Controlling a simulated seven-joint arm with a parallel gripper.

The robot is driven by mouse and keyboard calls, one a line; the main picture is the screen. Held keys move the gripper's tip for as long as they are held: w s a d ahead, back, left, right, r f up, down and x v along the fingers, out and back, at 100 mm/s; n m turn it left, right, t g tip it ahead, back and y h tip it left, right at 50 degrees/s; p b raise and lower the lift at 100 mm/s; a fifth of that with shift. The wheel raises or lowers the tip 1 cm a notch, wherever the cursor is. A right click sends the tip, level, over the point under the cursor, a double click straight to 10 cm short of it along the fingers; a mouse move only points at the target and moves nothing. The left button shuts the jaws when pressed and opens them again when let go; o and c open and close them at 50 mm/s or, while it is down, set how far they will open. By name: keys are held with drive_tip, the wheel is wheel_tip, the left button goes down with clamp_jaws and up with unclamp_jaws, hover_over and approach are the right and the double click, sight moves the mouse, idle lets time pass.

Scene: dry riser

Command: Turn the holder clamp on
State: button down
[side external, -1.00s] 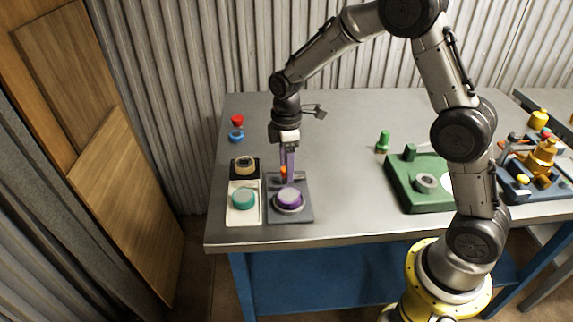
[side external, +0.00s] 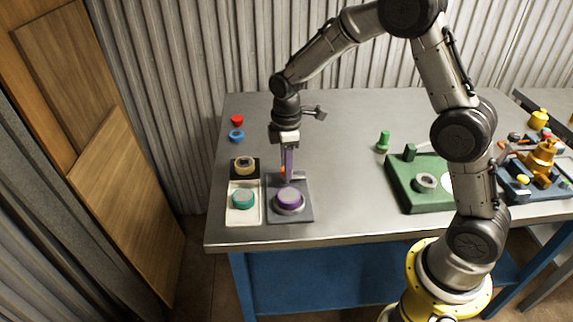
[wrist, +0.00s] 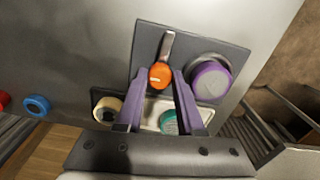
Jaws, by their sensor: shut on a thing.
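The holder clamp is an orange knob (wrist: 160,76) with a grey metal lever (wrist: 166,46) on a dark grey plate (wrist: 141,46). A purple round cap (wrist: 210,82) in a metal ring sits beside it on the same plate; the cap also shows in the side view (side external: 290,198). My gripper (wrist: 163,74) points down with its purple fingers on either side of the orange knob, shut on it. In the side view my gripper (side external: 287,177) mostly hides the knob.
A white tray (side external: 233,219) with a teal cap (side external: 243,199) and a black block with a beige ring (side external: 244,165) stand left of the plate. Red (side external: 237,119) and blue (side external: 237,135) rings lie behind. A green fixture (side external: 411,201) stands right; bench between is clear.

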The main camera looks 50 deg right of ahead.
drive_tip(key=m, duration=0.4)
drive_tip(key=shift+m, duration=0.4)
drive_tip(key=m, duration=0.4)
drive_tip(key=shift+m, duration=0.3)
drive_tip(key=m, duration=0.4)
drive_tip(key=shift+r, duration=0.1)
drive_tip(key=shift+m, duration=2.1)
drive_tip(key=c, duration=0.5)
unclamp_jaws()
